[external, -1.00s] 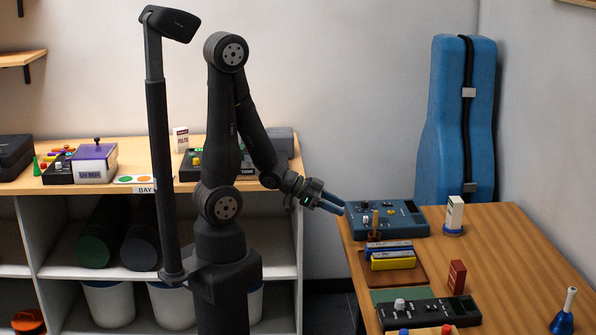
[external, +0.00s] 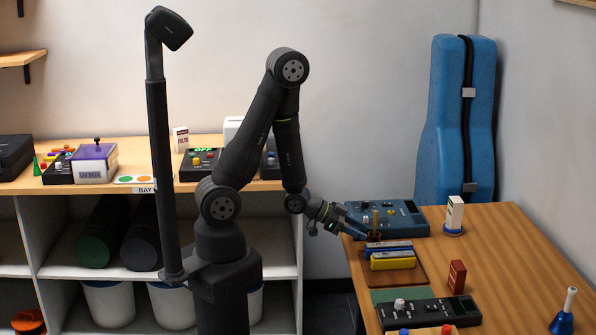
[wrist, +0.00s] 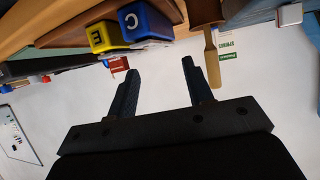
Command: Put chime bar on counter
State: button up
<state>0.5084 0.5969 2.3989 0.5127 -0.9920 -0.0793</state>
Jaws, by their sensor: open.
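A blue chime bar (external: 388,246) and a yellow chime bar (external: 393,261) lie side by side on a brown board (external: 422,278) near the table's left edge. In the wrist view the blue bar (wrist: 146,22) shows a letter C on its end and the yellow bar (wrist: 104,36) a letter E. My gripper (external: 363,236) is open at the table's left edge, close to the bars. In the wrist view my gripper (wrist: 158,75) has nothing between its fingers. Both bars are beyond its fingertips, the yellow one further left.
A brown cup with a wooden stick (external: 375,220) stands just behind the bars, with a blue device (external: 405,217) behind it. A dark control box (external: 430,313) and a red block (external: 457,276) are nearer the front. The table's right half is mostly clear.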

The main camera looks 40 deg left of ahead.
aim_at(388, 244)
jog(key=x, duration=0.9)
jog(key=shift+d+f, duration=0.15)
jog(key=shift+d, duration=0.15)
jog(key=c, duration=1)
notch_tip(388, 244, up, 2)
jog(key=r, duration=0.2)
jog(key=shift+s+d+r, duration=0.15)
jog(key=shift+s+r, duration=0.2)
jog(key=s+d+r, duration=0.1)
jog(key=s+r, duration=0.1)
jog(key=s, duration=0.1)
jog(key=s+d+r, duration=0.1)
jog(key=s+r, duration=0.1)
jog(key=s, duration=0.2)
jog(key=s+d+r, duration=0.1)
jog(key=s+r, duration=0.1)
jog(key=s, duration=0.1)
jog(key=shift+s+r, duration=0.2)
